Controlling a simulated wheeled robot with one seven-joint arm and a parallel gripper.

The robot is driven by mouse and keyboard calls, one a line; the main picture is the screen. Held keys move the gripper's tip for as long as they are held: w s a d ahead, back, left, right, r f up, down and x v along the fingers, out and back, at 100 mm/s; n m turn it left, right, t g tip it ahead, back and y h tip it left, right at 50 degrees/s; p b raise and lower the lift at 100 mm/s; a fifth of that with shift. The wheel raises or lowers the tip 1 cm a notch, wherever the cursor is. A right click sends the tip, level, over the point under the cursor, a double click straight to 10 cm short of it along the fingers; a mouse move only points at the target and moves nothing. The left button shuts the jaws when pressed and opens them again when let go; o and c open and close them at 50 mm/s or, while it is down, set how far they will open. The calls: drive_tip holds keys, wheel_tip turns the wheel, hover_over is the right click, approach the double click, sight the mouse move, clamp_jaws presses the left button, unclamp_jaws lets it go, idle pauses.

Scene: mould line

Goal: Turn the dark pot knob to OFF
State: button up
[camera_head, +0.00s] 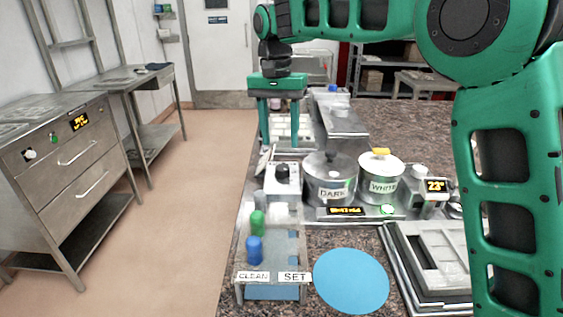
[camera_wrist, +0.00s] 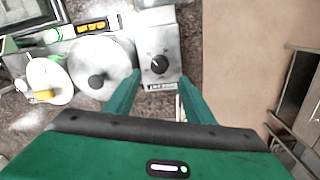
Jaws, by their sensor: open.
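The dark pot knob (camera_head: 282,170) is black and sits on a pale control box (camera_head: 283,188) left of the steel pot labelled DARK (camera_head: 332,194). In the wrist view the knob (camera_wrist: 159,64) has a small light mark, and a label (camera_wrist: 161,86) lies below it, too small to read. My gripper (camera_head: 280,143) is open and points down over the box. In the wrist view its two fingers (camera_wrist: 157,80) stand on either side of the knob, apart from it, with nothing held. The pot lid and its dark handle (camera_wrist: 96,81) show beside the left finger.
The pot labelled WHITE (camera_head: 380,185), with a yellow handle, stands right of the dark pot. An orange display (camera_head: 345,211) is in front. A rack labelled CLEAN and SET (camera_head: 270,277) holds a green and a blue bottle. A blue mat (camera_head: 351,281) lies nearby.

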sight(282, 167)
drive_tip(key=f, duration=0.8)
drive_tip(key=shift+s+d, duration=0.1)
drive_tip(key=shift+d, duration=0.1)
drive_tip(key=shift+c, duration=0.7)
drive_tip(key=c, duration=0.9)
